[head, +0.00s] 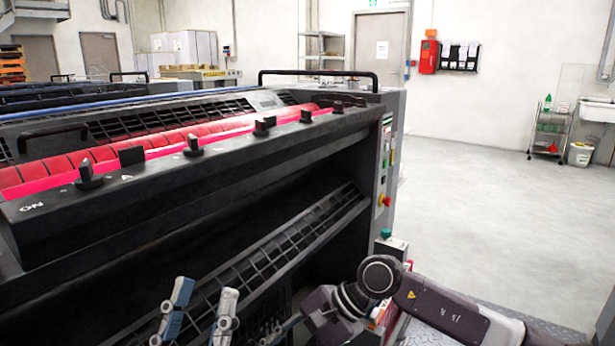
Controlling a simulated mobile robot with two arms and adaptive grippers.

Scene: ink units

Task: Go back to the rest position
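The ink unit (190,225) is a large dark machine filling the left and middle of the head view. A bright red ink trough (150,150) runs along its top behind a rail with several black knobs (194,146). My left gripper (205,292) is at the bottom edge, in front of the machine's lower slatted guard. Its two fingers stand apart with nothing between them. My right arm (425,300) comes in from the lower right and bends towards the left. Its gripper (279,330) shows only in small part at the bottom edge, so its opening is unclear.
Black handrails (318,75) stand on top of the machine. Its right end panel has coloured buttons (387,200), close to my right arm. Open grey floor (475,220) lies to the right. A trolley (548,135) and a bucket (580,153) stand by the far wall.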

